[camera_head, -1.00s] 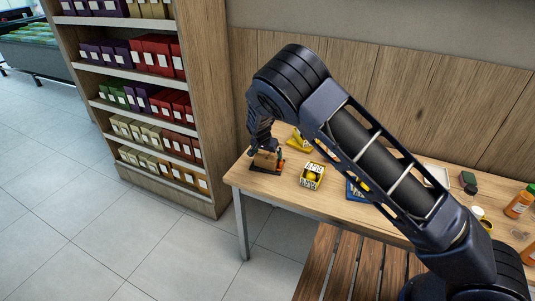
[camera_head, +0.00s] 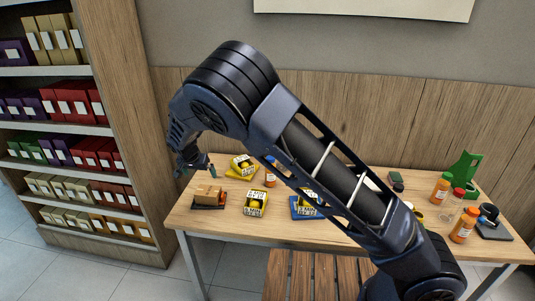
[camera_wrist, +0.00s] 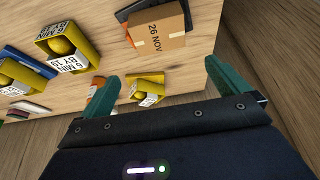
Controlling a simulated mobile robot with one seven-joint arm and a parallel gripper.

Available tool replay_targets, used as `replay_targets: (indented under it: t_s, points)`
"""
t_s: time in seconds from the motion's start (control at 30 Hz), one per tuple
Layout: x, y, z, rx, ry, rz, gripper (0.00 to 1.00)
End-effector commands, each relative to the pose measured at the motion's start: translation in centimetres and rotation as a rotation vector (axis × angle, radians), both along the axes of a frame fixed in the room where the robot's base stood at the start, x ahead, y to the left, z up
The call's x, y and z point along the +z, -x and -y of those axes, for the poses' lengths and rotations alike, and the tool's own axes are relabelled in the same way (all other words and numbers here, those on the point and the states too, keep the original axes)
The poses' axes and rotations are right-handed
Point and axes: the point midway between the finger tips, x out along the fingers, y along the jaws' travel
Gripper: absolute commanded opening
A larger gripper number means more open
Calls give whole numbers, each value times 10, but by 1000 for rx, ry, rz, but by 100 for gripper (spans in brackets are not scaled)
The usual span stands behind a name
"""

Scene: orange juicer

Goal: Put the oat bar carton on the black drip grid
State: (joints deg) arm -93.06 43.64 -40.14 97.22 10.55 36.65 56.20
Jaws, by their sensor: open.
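The oat bar carton (camera_head: 208,194) is a small brown cardboard box at the left end of the table. It rests on a dark flat piece with an orange edge, which looks like the black drip grid (camera_head: 207,207). In the wrist view the carton (camera_wrist: 160,29) shows a "26 NOV" label, with the dark grid edge (camera_wrist: 126,13) beside it, mostly hidden. My gripper (camera_head: 195,171) is open and empty, above and behind the carton, apart from it. Its teal fingertips (camera_wrist: 160,76) are spread in the wrist view.
Yellow boxes with yellow fruit (camera_head: 256,203) stand right of the carton, one on a blue base (camera_head: 307,209). Orange bottles (camera_head: 463,224) and a green stand (camera_head: 462,173) are at the right. A wood-panel wall (camera_head: 420,125) backs the table; a shelf (camera_head: 120,90) stands left.

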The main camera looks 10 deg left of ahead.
Motion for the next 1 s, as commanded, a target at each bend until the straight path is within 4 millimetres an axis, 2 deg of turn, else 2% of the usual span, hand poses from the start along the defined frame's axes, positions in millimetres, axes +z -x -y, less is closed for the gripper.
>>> replay_targets:
  t_s: [0.23, 0.37, 0.5, 0.7, 0.83, 1.0]
  points:
    - [4, -5, 7, -6, -2, -7, 100]
    - [22, -28, 36, -30, -11, -40, 100]
    - [51, -58, 91, -57, -28, -97, 100]
    - [95, -90, 174, -78, -62, -166, 100]
    - [123, -101, 229, -84, -89, -198, 100]
    - [158, -106, 299, -80, -125, -224, 100]
